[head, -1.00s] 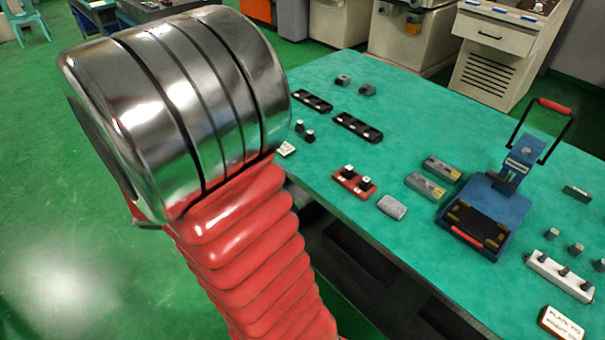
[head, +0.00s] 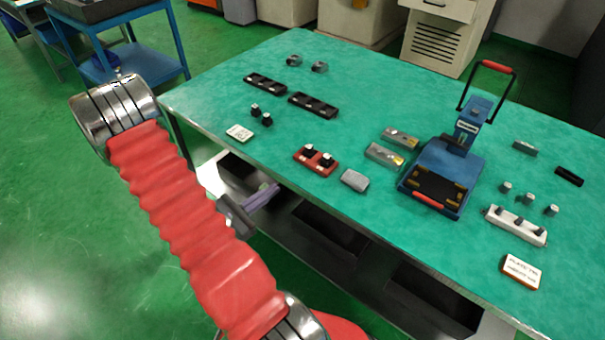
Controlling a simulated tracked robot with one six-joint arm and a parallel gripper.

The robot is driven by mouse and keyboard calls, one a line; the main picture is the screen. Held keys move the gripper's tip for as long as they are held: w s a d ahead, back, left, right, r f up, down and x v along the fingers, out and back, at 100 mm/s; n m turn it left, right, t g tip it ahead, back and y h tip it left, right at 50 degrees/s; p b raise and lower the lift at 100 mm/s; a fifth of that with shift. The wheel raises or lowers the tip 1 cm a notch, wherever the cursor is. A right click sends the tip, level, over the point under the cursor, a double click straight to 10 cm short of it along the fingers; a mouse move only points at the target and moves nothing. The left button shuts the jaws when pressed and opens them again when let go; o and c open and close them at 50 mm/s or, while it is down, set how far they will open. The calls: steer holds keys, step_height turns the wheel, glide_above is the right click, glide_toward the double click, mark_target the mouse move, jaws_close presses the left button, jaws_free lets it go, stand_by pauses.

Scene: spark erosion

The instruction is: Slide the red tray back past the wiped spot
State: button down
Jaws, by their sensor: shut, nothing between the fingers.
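The red tray (head: 300,153) lies near the front edge of the green table, left of its middle. It holds two black pieces with pale tops. A grey pad (head: 355,180) lies just right of and in front of it. I cannot make out a wiped spot on the table top. My gripper (head: 266,194) shows partly behind my red arm, in front of the table's front edge and left of the red tray. It is shut and empty, apart from the tray. My arm hides part of the wrist.
Two grey blocks (head: 385,155) lie right of the tray, before a blue press (head: 445,165) with a raised handle. Black trays (head: 312,105) lie behind it. Small black pieces (head: 266,119) and a white card (head: 240,133) are to its left. Bare table top lies directly behind it.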

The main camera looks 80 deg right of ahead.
mark_target(310, 166)
steer(key=f+n, duration=0.1)
steer(key=d+f+n+t+h, duration=0.1)
steer(key=f, duration=0.1)
steer(key=f+n, duration=0.1)
steer(key=f, duration=0.1)
steer(key=shift+s+d+t, duration=0.25)
steer(key=shift+s+t, duration=0.1)
steer(key=shift+t, duration=0.05)
steer(key=shift+d, duration=0.1)
steer(key=shift+r+x, duration=0.2)
steer(key=shift+x, duration=6.7)
